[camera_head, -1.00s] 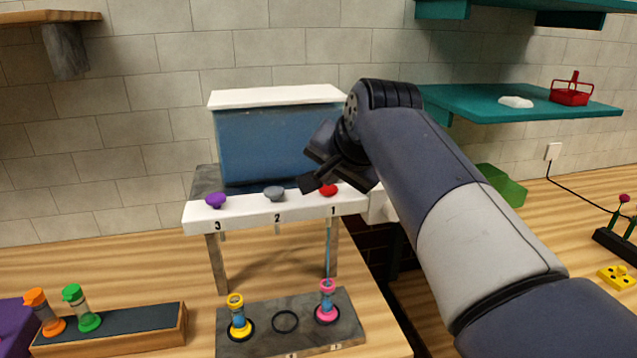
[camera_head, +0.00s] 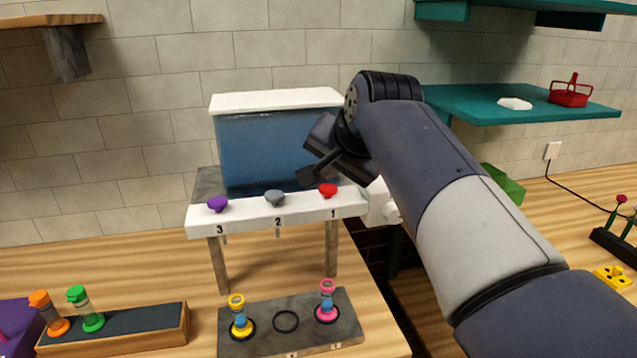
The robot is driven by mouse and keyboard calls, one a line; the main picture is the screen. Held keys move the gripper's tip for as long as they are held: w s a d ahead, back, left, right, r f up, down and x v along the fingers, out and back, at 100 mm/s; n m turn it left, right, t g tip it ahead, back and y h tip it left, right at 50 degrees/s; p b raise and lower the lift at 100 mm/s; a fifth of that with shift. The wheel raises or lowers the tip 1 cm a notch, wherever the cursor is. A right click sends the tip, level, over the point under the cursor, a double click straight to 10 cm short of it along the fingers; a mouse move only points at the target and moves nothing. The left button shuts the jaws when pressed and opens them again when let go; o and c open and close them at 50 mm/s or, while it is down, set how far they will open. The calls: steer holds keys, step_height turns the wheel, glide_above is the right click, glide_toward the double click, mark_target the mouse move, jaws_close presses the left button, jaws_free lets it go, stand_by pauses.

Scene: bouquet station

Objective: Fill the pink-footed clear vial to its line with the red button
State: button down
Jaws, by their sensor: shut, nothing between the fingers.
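The pink-footed clear vial (camera_head: 327,306) stands upright in the ring under spout 1. Blue liquid shows inside it, but its line is too small to make out. The red button (camera_head: 328,190) sits above the number 1 on the white dispenser shelf (camera_head: 300,213). No stream falls from the spout above the vial. My gripper (camera_head: 308,177) is shut and empty, just above and left of the red button, apart from it, in front of the blue tank (camera_head: 265,150).
A grey button (camera_head: 275,197) and a purple button (camera_head: 218,204) sit left of the red one. A yellow-footed vial (camera_head: 240,320) stands left of an empty ring (camera_head: 286,321). Orange (camera_head: 48,314) and green (camera_head: 85,308) vials stand on a block at the left.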

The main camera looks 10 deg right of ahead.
mark_target(331, 191)
steer(key=shift+r, duration=0.15)
step_height(331, 191, up, 5)
steer(key=p, duration=0.4)
steer(key=shift+p, duration=0.3)
stand_by(2.8)
